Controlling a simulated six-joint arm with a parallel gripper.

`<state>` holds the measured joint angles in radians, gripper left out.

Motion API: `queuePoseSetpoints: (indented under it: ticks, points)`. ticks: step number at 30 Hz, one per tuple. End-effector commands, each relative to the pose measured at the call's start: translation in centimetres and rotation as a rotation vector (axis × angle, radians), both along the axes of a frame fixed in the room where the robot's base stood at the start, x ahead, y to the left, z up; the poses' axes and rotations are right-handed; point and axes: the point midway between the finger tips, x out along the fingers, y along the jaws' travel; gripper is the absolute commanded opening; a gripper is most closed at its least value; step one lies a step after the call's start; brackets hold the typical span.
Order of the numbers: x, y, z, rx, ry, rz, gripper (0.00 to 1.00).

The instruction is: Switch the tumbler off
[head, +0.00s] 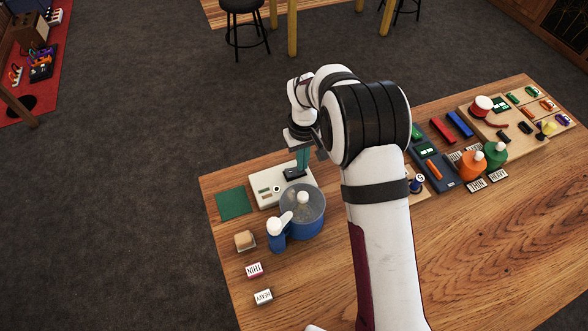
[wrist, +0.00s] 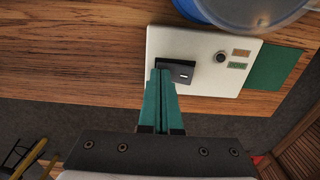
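The tumbler has a white base plate (head: 262,197) and a blue drum (head: 312,222) in front of it. In the wrist view the base (wrist: 165,45) carries a black rocker switch (wrist: 183,70), a round dark knob (wrist: 221,58) and two small labels, one tan and one green. The drum (wrist: 207,9) shows at the top edge. My gripper (head: 301,163) points down at the switch with its teal fingers together. In the wrist view the fingertips (wrist: 160,71) are at the switch's left end and cover part of it. I cannot tell whether they touch it or which way the rocker is tilted.
A green mat (head: 234,204) lies left of the base. Orange (head: 472,166) and green (head: 494,154) bottles and trays stand at the right.

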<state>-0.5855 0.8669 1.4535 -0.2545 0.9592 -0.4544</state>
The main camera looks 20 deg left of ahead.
Motion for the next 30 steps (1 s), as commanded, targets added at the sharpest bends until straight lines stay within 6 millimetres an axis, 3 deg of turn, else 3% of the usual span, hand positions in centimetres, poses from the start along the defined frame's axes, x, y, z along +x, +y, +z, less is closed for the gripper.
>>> queuePoseSetpoints:
  ticks: [18, 30]
  points:
    - [0.1, 0.0, 6.5, 0.001, -0.002, 0.000, 0.00]
    - [0.0, 0.0, 7.0, 0.001, -0.001, 0.000, 0.00]
